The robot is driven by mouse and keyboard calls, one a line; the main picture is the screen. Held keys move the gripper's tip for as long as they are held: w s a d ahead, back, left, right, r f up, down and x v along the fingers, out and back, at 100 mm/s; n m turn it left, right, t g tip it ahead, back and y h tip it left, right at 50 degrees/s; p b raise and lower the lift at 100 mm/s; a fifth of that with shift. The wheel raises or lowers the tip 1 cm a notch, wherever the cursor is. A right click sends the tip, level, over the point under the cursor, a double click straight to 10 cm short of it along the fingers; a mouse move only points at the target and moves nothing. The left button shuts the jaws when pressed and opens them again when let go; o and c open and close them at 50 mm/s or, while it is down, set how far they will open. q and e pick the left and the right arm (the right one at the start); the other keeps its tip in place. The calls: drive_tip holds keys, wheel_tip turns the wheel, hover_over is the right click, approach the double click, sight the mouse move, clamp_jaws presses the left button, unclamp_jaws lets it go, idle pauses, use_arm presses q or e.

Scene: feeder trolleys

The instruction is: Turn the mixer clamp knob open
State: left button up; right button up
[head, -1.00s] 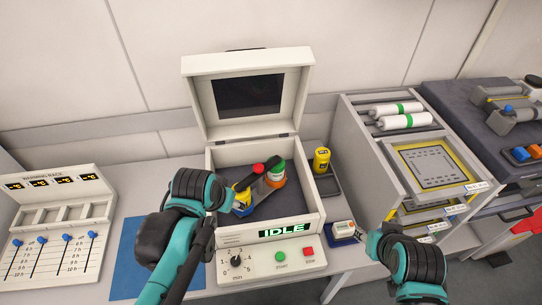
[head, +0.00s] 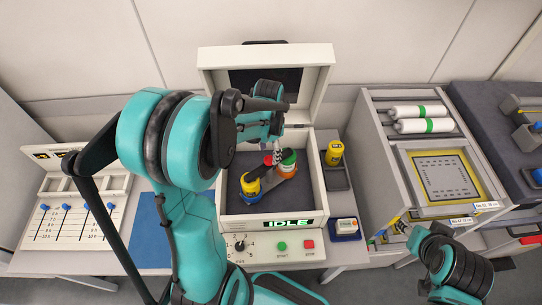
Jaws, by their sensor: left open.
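The mixer (head: 323,205) is a cream box with its lid raised and a green IDLE display on its front. Inside, a dark bar carries a jar with a yellow lid and blue base (head: 250,188) at the left and a jar with a green lid and orange body (head: 288,166) at the right. The red clamp knob (head: 268,160) shows between them, partly hidden. My left gripper (head: 279,150) is open and points down over the chamber, close by the knob and green lid; whether it touches is unclear. My right arm is at the lower right; its fingers are not clearly visible.
A yellow jar (head: 334,152) stands in a dark tray right of the mixer. A small white item sits on a blue pad (head: 344,229). A feeder trolley (head: 395,165) stands at the right. A slider rack (head: 70,225) and blue mat (head: 148,235) lie left.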

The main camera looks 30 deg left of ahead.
sight(270, 159)
use_arm(q)
drive_tip(key=shift+f, duration=1.65)
clamp_jaws()
drive_tip(key=shift+w, duration=0.1)
